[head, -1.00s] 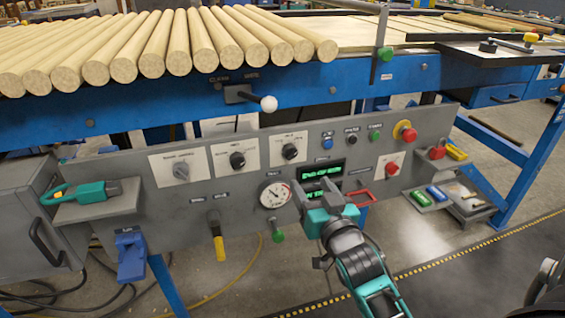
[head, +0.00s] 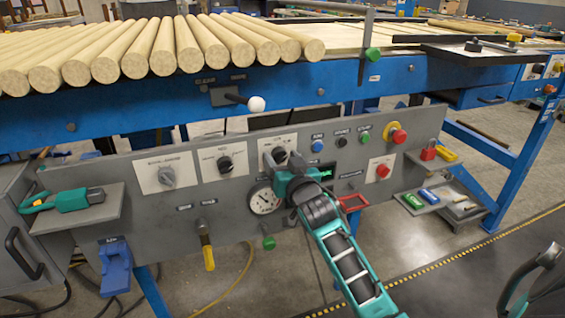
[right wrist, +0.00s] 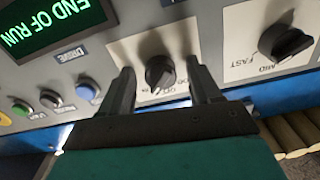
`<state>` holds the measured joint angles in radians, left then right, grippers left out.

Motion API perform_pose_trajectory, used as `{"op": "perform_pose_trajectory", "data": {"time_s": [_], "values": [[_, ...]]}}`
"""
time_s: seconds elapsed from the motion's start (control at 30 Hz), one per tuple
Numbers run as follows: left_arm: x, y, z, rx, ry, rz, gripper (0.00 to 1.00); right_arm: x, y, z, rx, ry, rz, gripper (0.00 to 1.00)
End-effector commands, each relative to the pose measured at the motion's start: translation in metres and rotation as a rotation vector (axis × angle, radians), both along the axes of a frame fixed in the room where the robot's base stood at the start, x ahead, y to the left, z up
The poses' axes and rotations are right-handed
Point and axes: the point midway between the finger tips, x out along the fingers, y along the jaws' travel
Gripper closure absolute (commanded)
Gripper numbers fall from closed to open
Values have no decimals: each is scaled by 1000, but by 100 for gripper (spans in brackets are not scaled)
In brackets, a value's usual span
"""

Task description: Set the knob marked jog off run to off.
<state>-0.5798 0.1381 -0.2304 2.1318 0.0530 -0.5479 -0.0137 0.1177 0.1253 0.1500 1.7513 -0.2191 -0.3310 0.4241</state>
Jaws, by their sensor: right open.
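The jog off run knob (head: 280,155) is the rightmost of three selector knobs on the grey panel, partly covered by my gripper in the head view. In the right wrist view the black knob (right wrist: 160,73) sits on a pale plate with small lettering, partly legible as off. I cannot tell surely which mark its pointer is at. My right gripper (head: 284,164) is open in front of this knob. In the right wrist view its fingers (right wrist: 164,88) stand on either side of the knob, with visible gaps; contact does not show.
The speed knob (head: 225,163) and a grey knob (head: 166,177) are to the left. A round gauge (head: 264,199) is below. The display (right wrist: 58,25) reads END OF RUN. Push buttons (head: 342,142) and a red emergency stop (head: 397,135) are to the right. A white-ball lever (head: 256,104) juts out above.

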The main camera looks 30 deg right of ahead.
Motion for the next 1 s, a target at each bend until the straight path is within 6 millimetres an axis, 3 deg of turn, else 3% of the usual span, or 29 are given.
{"op": "perform_pose_trajectory", "data": {"time_s": [0.2, 0.77, 1.0], "values": [[0, 0, 0, 1, 0, -1, 57, 0, 0, 0, 0, 0, 0, 39], [0, 3, -4, 8, 7, 1, 57, 0, 0, 0, 1, 1, 0, 93], [0, 3, -1, 9, 6, 2, 57, 0, 0, 1, -19, 7, 0, 93]]}}
